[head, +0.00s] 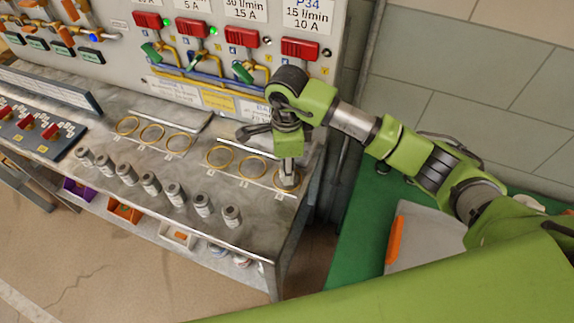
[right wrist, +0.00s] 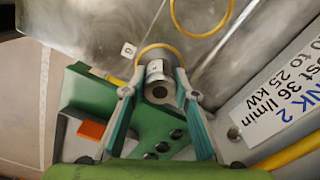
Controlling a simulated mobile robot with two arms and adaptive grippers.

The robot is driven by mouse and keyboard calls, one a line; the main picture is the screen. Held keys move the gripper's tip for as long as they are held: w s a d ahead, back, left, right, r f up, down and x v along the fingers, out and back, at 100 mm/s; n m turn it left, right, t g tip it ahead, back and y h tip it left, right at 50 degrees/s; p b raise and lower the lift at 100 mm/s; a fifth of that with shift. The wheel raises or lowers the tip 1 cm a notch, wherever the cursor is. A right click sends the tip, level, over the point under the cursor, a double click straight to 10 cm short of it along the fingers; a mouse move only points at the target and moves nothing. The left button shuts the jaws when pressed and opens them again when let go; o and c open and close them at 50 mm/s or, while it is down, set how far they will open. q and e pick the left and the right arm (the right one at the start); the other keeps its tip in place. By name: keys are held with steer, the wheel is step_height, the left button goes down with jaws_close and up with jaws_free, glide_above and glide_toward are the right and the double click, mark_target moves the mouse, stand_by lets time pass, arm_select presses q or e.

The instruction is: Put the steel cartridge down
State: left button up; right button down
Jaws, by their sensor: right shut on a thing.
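My right gripper (head: 288,160) points down over the right end of the steel bench. In the right wrist view its two fingers (right wrist: 156,88) are closed on the sides of the steel cartridge (right wrist: 156,72), a grey cylinder with a dark hole in its end. The cartridge (head: 287,182) is upright at the last yellow ring (head: 276,186) on the right, and the ring shows around its far side in the wrist view (right wrist: 160,49). I cannot tell whether the cartridge touches the bench top. My left gripper is not in view.
The bench (head: 150,112) carries several empty yellow rings (head: 219,157) and a row of several grey cartridges (head: 150,183) nearer its front edge. Behind stands a panel with red-handled valves (head: 301,48) and pipes. A green surface (head: 345,258) lies to the right.

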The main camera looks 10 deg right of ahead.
steer(key=shift+f, duration=0.1)
steer(key=c, duration=1.6)
jaws_free()
steer(key=shift+r, duration=0.25)
step_height(320, 180, up, 11)
steer(key=b, duration=0.3)
steer(key=shift+f, duration=0.1)
steer(key=shift+r, duration=0.5)
